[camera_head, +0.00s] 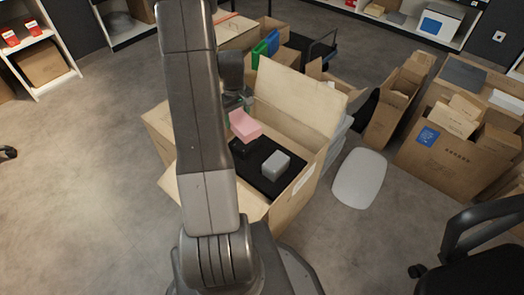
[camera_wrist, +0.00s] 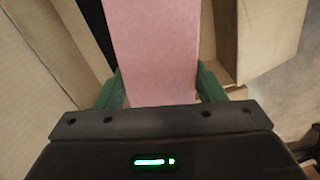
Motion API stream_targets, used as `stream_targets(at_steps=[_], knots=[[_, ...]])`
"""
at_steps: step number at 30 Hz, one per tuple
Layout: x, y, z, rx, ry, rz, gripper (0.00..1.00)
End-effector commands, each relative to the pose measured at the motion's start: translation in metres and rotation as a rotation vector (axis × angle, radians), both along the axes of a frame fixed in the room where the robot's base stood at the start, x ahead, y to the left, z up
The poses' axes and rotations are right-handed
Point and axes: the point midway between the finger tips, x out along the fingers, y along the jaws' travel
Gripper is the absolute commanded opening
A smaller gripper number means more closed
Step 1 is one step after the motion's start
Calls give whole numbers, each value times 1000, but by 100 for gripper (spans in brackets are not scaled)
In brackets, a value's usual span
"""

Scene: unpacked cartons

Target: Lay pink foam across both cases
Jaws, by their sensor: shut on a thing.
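The pink foam (camera_head: 244,126) is a flat block held above the open carton (camera_head: 298,192). In the wrist view the pink foam (camera_wrist: 155,50) fills the middle between the green fingers of my gripper (camera_wrist: 158,88), which is shut on it. Inside the carton on a black base (camera_head: 262,172) stand a grey case (camera_head: 276,165) and a black case (camera_head: 241,148). The foam hangs above and behind the black case; the gap cannot be told. My arm covers the left part of the carton's inside. My gripper (camera_head: 238,112) is partly hidden behind the foam and my arm in the head view.
The carton's raised back flap (camera_head: 290,95) stands behind the foam. A white rounded panel (camera_head: 359,178) lies on the floor to the right. More cartons (camera_head: 440,140) stand at the right, with a black chair (camera_head: 485,245) in front.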

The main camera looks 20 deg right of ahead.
Motion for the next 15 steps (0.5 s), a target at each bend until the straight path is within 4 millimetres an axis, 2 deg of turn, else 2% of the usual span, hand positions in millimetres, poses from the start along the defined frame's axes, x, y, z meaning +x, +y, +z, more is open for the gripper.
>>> stream_targets(at_steps=[1,6,10,15], knots=[[-7,-18,-10,0,2,23,41],[-25,-59,-30,1,1,126,41],[-34,-77,-38,0,0,175,41],[-38,-84,-50,1,1,199,41]])
